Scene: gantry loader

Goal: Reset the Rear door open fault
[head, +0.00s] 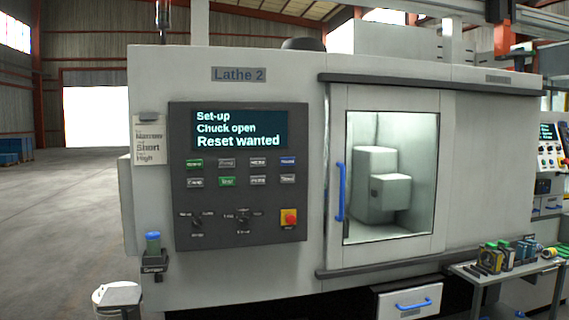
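The machine marked "Lathe 2" (239,74) fills the middle of the head view. Its dark control panel (185,135) has a screen (238,129) reading "Set-up", "Chuck open", "Reset wanted"; no rear door message shows. Below are two rows of buttons, including a green one (194,164), a blue one (288,161) and a second green one (227,182); their labels are too small to read surely. Two rotary switches (243,221) and a red stop button on yellow (288,218) sit lower. The machine's rear is hidden. Neither gripper is in view.
The front window door (391,175) with a blue handle (340,191) appears shut. A side table (483,272) with small boxes stands at right, near a drawer (409,301). A white bin (117,295) stands at lower left. The floor (60,220) at left is open.

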